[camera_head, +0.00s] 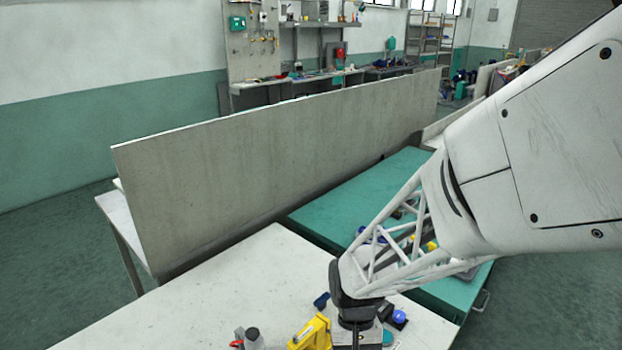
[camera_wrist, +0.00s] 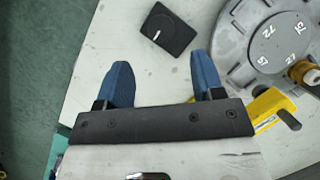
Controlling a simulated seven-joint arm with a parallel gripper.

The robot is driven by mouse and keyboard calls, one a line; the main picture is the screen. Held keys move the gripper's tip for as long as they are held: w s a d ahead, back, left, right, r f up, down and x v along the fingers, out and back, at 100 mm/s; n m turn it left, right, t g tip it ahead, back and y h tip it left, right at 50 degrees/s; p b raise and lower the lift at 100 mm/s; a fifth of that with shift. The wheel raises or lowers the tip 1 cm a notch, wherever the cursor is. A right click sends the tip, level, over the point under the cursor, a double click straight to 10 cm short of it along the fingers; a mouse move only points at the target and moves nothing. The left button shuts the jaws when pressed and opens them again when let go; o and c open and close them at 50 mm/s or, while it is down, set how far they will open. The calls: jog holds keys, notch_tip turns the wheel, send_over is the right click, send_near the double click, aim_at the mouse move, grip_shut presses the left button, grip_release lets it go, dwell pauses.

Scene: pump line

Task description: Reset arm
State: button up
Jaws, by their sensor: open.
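My gripper (camera_wrist: 160,84) shows in the wrist view with two blue fingertips spread apart and nothing between them. It is over the pale table top (camera_wrist: 115,40), near the table's left edge in that view. In the head view my white arm comes in from the right, and its dark wrist is low in the picture above the pale table (camera_head: 225,285).
In the wrist view a black block (camera_wrist: 166,30) lies just beyond the fingertips. A round grey numbered plate (camera_wrist: 285,42) and a yellow part (camera_wrist: 268,110) are to the right. In the head view a tall grey panel (camera_head: 280,150) stands behind the table, beside a green bench (camera_head: 345,215).

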jog(key=s+d+r+t, duration=0.2)
jog(key=r, duration=0.5)
jog(key=s+d+r+t, duration=0.2)
jog(key=d+r, duration=0.1)
jog(key=r, duration=0.4)
jog(key=s+d+r+t, duration=0.2)
jog(key=r+t, duration=0.1)
jog(key=r, duration=0.5)
jog(key=shift+s+d, duration=0.35)
jog(key=shift+s, duration=0.05)
